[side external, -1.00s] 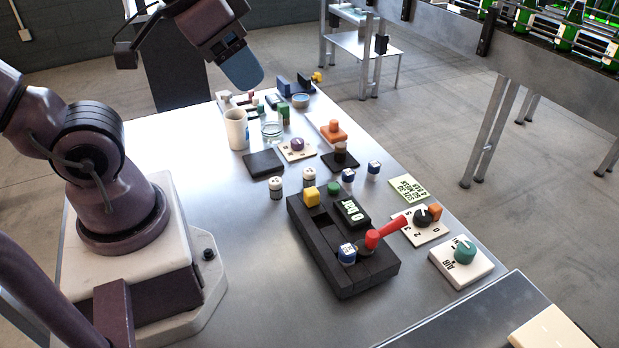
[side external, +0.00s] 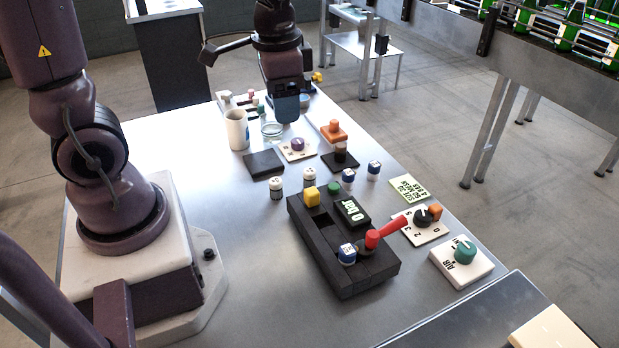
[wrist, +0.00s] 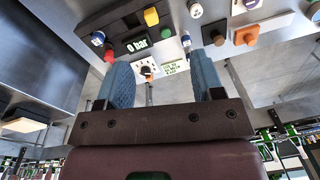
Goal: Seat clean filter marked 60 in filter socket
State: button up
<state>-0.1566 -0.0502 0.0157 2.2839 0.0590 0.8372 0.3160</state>
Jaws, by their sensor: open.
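Two white filters with blue bands stand on the table, one (side external: 348,176) just behind the black fixture (side external: 335,275) and one (side external: 373,168) to its right. Two white filters with dark bands, one (side external: 275,188) and one (side external: 309,178), stand left of them. Another blue-and-white piece (side external: 347,253) sits in the fixture's front end beside the red lever (side external: 385,233); it also shows in the wrist view (wrist: 97,39). I cannot read a 60 on any filter, and the filter socket is not clearly distinguishable.
A white cup (side external: 236,130), a glass jar (side external: 272,132), a dark pad (side external: 263,163) and an orange-knobbed block (side external: 333,132) stand toward the back. Dial plates (side external: 420,227) and the air valve (side external: 461,262) line the right edge.

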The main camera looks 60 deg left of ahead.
jog(key=w+a+f+m+g, duration=0.2)
jog(key=w+a+f+m, duration=0.4)
jog(key=f+m, duration=0.3)
jog(key=m+t, duration=0.1)
jog(key=m, duration=0.4)
send_over(310, 170)
jog(key=shift+y, duration=0.4)
jog(key=f, duration=0.8)
jog(key=shift+s+d+f, duration=0.15)
jog(key=shift+s+d, duration=0.1)
jog(key=shift+d, duration=0.15)
jog(key=shift+w+a+f, duration=0.1)
jog(key=shift+a+f, duration=0.05)
jog(key=shift+f, duration=1.25)
jog(key=shift+w+a+f, duration=0.1)
jog(key=shift+a+f, duration=0.05)
jog(key=shift+f, duration=1.25)
jog(key=c, duration=1.1)
jog(key=shift+r, duration=0.1)
